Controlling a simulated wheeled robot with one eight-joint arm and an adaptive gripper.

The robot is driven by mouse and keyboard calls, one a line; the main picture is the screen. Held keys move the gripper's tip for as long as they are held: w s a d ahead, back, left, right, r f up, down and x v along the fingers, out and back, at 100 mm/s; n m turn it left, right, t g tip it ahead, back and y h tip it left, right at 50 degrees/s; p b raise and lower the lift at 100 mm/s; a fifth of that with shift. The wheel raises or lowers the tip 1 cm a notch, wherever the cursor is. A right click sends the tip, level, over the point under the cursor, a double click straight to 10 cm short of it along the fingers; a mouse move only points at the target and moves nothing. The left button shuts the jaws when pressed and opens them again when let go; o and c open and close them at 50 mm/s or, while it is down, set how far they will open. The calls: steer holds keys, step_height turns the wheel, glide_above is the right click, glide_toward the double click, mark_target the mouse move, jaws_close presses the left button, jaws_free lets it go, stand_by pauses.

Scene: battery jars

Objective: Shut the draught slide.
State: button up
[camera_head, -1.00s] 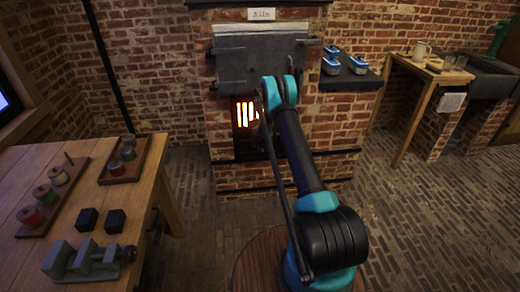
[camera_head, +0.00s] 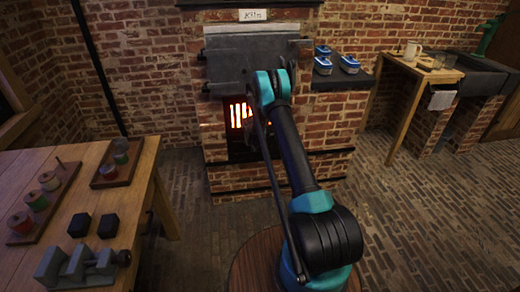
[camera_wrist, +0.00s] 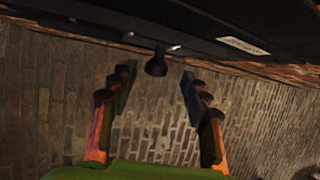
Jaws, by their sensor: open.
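In the wrist view a dark round knob (camera_wrist: 156,66) sticks out from a dark iron bar (camera_wrist: 110,27) with a pale label (camera_wrist: 243,46), too blurred to read. This looks like the draught slide's knob. My gripper (camera_wrist: 156,80) is open, one finger on each side of the knob's near end, with no clear contact. In the head view the kiln (camera_head: 240,177) has a grey door (camera_head: 228,65) above a glowing grate (camera_head: 237,114). My arm hides the gripper and the slide there, so how far the slide stands open cannot be told.
A wooden bench (camera_head: 22,257) with spools, two black blocks and a vice stands at left. A dark shelf (camera_head: 345,82) with blue-and-white boxes juts from the kiln's right. A side table (camera_head: 420,70) and sink stand farther right. The brick floor between is clear.

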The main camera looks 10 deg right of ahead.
steer(key=v, duration=0.9)
steer(key=shift+r, duration=0.25)
steer(key=shift+s+a, duration=0.1)
steer(key=shift+s, duration=0.05)
